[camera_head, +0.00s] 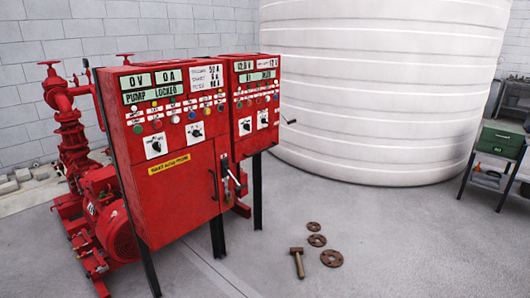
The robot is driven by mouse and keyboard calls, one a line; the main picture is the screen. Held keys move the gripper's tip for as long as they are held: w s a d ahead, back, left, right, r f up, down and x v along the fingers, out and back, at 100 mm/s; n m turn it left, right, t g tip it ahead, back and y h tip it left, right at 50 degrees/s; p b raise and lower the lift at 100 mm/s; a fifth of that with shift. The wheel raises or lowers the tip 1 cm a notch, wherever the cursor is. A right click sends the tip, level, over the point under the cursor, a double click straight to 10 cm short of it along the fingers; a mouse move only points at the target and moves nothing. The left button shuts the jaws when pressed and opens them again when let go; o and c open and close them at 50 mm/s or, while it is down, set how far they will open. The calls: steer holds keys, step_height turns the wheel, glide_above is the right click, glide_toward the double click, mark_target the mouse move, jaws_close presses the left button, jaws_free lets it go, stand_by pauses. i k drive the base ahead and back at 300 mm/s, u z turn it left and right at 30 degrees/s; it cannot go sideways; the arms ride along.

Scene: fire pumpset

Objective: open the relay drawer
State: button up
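A red control cabinet (185,205) stands on dark legs at the left, with displays reading "0V", "0A" and "PUMP LOCKED". A smaller red panel section (258,140) with its own display and two black rotary switches adjoins it on the right. The larger section has a lower door with a dark handle (213,185) near its right edge; the door looks shut. A lever (233,176) sits just right of it. A thin dark handle (289,121) sticks out from the right side. I cannot tell which part is the relay drawer. My gripper is not in view.
A red pump with piping (100,215) stands left of and behind the cabinet. A large white tank (385,95) fills the back. A mallet (297,262) and several rusty rings (331,258) lie on the floor. A bench with a green case (501,141) is at right.

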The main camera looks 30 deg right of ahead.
mark_target(245, 148)
steer(key=z, duration=0.05)
steer(key=i, duration=1)
steer(key=u, duration=0.05)
